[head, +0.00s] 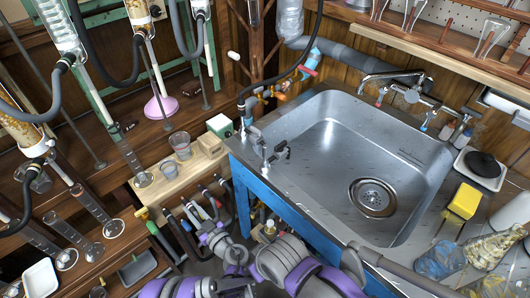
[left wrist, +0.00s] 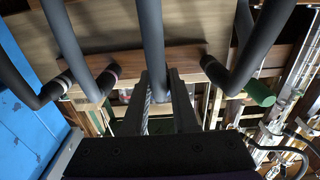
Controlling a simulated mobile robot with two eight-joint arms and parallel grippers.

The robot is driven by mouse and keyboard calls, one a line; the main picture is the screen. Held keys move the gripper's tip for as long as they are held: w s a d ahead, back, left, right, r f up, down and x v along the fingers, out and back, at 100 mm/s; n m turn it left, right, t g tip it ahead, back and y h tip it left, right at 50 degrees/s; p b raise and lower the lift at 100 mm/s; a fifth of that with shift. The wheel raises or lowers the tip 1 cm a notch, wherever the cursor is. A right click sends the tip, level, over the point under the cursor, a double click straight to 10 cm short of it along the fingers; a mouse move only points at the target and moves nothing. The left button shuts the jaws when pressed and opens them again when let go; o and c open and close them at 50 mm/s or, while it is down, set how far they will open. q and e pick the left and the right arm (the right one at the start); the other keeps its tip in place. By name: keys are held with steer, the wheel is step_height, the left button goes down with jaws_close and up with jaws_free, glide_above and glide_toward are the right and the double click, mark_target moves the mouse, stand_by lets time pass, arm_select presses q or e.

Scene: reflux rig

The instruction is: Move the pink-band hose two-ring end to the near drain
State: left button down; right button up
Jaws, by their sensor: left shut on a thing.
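In the left wrist view my left gripper (left wrist: 157,82) is shut on a dark grey hose (left wrist: 152,35) that runs down between its two fingers. The held end is hidden by the fingers, so its rings and band colour cannot be read. A neighbouring hose (left wrist: 78,50) bends to an end with a pale pinkish band. In the head view my left gripper (head: 207,228) is among the hanging hoses (head: 195,212), left of the blue sink cabinet. The sink drain (head: 373,197) shows in the basin; I cannot tell whether it is the near drain. My right gripper cannot be made out.
The steel sink (head: 310,130) on its blue cabinet (head: 262,200) stands close on the right. Another hose with a green end (left wrist: 258,93) hangs near the held one. A wooden ledge (head: 185,172) with glass beakers is above the hoses. Tall glassware stands at left.

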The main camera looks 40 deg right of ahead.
mark_target(194, 212)
arm_select(q)
steer(key=shift+s+b, duration=0.6)
steer(key=shift+s, duration=2.05)
